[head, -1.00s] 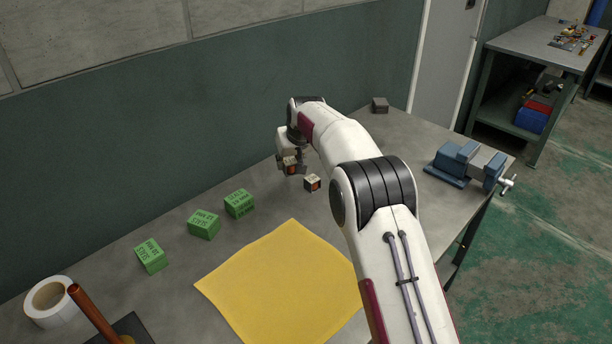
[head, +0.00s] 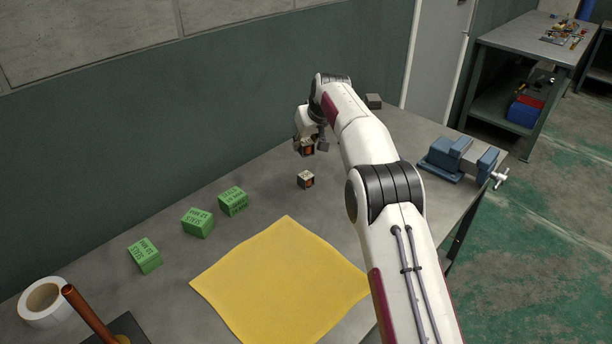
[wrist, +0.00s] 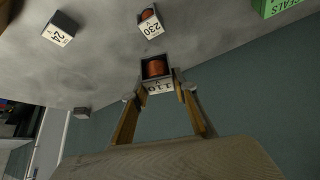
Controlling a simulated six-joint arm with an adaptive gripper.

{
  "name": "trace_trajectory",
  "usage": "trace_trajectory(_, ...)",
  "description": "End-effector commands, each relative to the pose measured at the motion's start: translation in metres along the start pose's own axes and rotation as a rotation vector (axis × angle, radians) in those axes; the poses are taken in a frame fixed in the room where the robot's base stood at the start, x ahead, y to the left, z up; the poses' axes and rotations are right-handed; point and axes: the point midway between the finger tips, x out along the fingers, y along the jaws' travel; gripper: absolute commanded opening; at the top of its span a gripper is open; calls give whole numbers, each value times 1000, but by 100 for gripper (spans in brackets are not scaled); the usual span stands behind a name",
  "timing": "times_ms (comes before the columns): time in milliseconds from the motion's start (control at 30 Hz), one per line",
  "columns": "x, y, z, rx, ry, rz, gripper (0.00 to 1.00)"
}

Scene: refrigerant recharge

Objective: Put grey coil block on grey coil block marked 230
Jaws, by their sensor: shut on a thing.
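My gripper (wrist: 158,92) is shut on a grey coil block marked 110 (wrist: 155,70), with a copper coil in its open face. In the head view the held block (head: 307,148) hangs from my gripper (head: 311,143), seemingly above the table. The grey coil block marked 230 (wrist: 150,23) stands on the table, apart from the held block; the head view shows it (head: 305,180) just below the held one in the picture. Another grey block marked 24 (wrist: 60,28) stands at the upper left of the wrist view; I cannot make it out in the head view.
Several green boxes (head: 198,222) stand left of the blocks. A yellow cloth (head: 280,285) lies in front. A blue vise (head: 458,158) is at the right and a dark block (head: 373,101) at the back. A tape roll (head: 45,302) lies front left. The wall borders the table.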

Motion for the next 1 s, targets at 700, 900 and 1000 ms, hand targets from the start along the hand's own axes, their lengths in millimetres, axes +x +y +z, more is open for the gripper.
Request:
trace_trajectory(700, 34, 0, 22, 1, 1, 0, 2)
trace_trajectory(900, 33, 0, 22, 1, 1, 0, 2)
trace_trajectory(1000, 35, 0, 23, 1, 1, 0, 2)
